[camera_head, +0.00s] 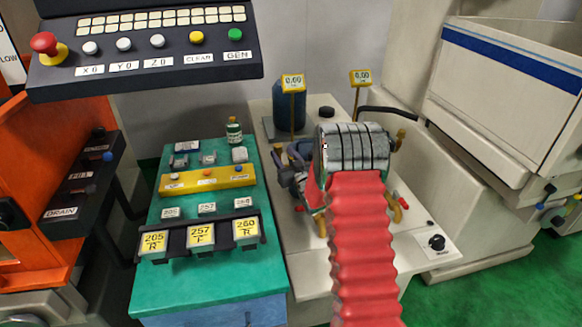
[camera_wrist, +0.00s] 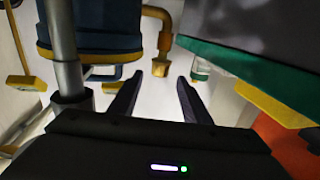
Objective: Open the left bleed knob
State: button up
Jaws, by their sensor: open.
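I cannot make out a part that is clearly the left bleed knob. A blue canister (camera_head: 288,108) stands behind my wrist, with a yellow 0.00 tag (camera_head: 293,83) in front of it. A second 0.00 tag (camera_head: 361,77) stands to its right.
A green bench (camera_head: 160,285) with numbered blocks (camera_head: 201,236) lies left of my arm. A control panel (camera_head: 150,45) with a red button hangs above it. A black dial (camera_head: 436,242) is at right on the pale cabinet. Open green floor (camera_head: 480,295) shows at lower right.

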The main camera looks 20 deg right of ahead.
aim_at(278, 150)
jog(key=s, duration=0.7)
jog(key=shift+a, duration=0.1)
jog(key=w+m+h, duration=0.1)
jog(key=w, duration=0.1)
jog(key=w+a+m+h, duration=0.1)
jog(key=w+h, duration=0.1)
jog(key=w+a+m+g+h, duration=0.1)
jog(key=w+h, duration=0.1)
jog(key=shift+w+f+m, duration=0.1)
jog(key=shift+f+m, duration=0.15)
jog(key=shift+m, duration=0.05)
dwell(0.4)
jog(key=shift+x, duration=3.7)
jog(key=shift+d, duration=0.1)
